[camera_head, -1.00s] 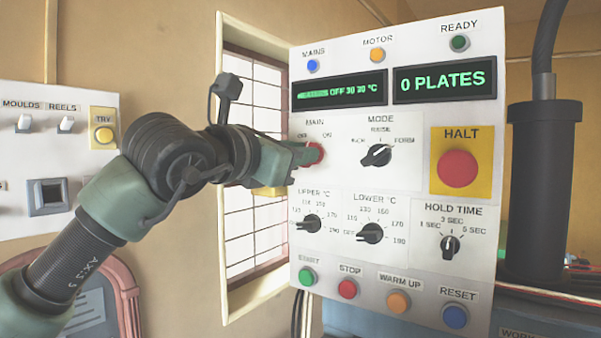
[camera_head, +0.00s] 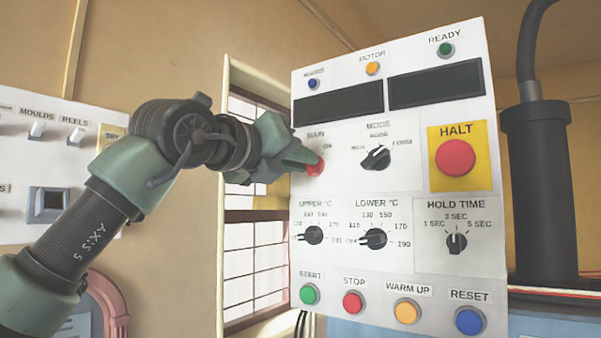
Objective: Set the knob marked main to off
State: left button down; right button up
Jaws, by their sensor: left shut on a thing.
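The red knob (camera_head: 316,167) under the label MAIN sits at the upper left of the white control panel (camera_head: 340,270). My left gripper (camera_head: 307,161) comes in from the left and is shut on this knob. Its fingers hide most of the knob and part of the scale; only the ON mark shows at its right. The knob's pointer cannot be made out. Both display windows (camera_head: 338,103) on the panel are dark, and the mains lamp (camera_head: 313,84) looks dim blue. My right gripper is not in view.
The black MODE knob (camera_head: 376,158) is just right of the MAIN knob. The red HALT button (camera_head: 455,158) is on the right. Temperature knobs (camera_head: 314,235) and a row of buttons (camera_head: 353,302) lie below. A barred window (camera_head: 253,262) is behind my left arm.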

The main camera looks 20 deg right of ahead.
pick_arm(q)
jog(key=shift+r+n+b, duration=0.1)
jog(key=shift+n+b, duration=0.2)
jog(key=shift+n, duration=0.2)
jog(key=shift+a, duration=0.1)
jog(key=c, duration=1.5)
grip_release()
jog(key=shift+o, duration=0.2)
jog(key=b+v, duration=0.4)
jog(key=v, duration=0.3)
jog(key=shift+s+a, duration=0.2)
jog(key=shift+a, duration=0.1)
